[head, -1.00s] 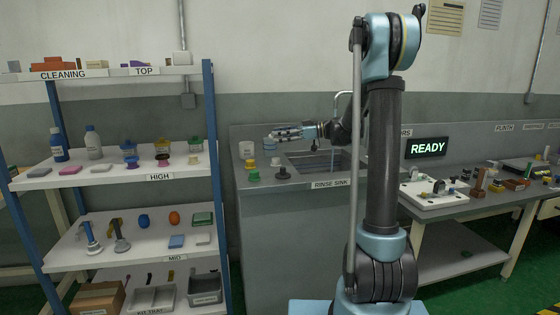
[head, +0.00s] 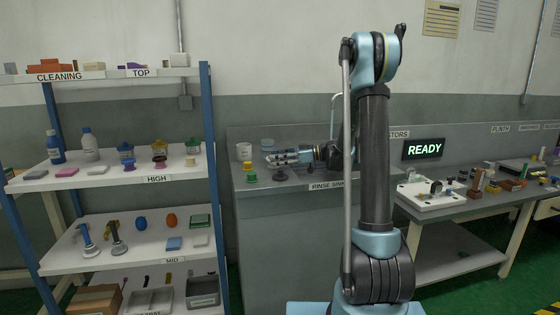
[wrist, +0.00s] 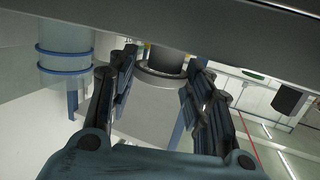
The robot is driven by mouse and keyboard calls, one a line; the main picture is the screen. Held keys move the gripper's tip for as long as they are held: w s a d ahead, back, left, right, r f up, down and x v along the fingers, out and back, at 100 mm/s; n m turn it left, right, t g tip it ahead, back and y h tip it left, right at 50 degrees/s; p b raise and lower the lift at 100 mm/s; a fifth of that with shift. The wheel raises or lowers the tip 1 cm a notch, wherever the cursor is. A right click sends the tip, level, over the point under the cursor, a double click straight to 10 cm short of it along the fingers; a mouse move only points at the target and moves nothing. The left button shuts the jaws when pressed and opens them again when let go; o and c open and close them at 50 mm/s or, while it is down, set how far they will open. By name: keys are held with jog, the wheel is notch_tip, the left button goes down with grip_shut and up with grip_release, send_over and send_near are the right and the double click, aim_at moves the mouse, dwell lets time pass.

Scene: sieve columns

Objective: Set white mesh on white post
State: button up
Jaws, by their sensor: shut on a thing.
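My gripper (head: 270,158) is over the counter at the left of the sink in the head view, its fingers pointing left. In the wrist view its fingers (wrist: 160,88) stand either side of a pale grey round piece with a dark top (wrist: 160,76), and are shut on it. I cannot tell whether this piece is the white mesh. A white jar-like thing (head: 244,151) stands on the counter left of the gripper. I cannot pick out the white post for certain. A clear cylinder with blue bands (wrist: 64,50) is at the left of the wrist view.
A yellow-and-green piece (head: 250,171) and a dark-topped piece (head: 280,175) stand at the counter's front, close below my gripper. The shelf rack (head: 125,180) holds bottles and coloured parts at left. A workbench (head: 440,212) with a white board is at right.

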jog(key=o, duration=0.8)
jog(key=shift+d, duration=0.1)
jog(key=d, duration=0.4)
jog(key=d+r, duration=0.1)
jog(key=d, duration=0.6)
jog(key=shift+s+d+r, duration=0.2)
jog(key=shift+d+r, duration=0.2)
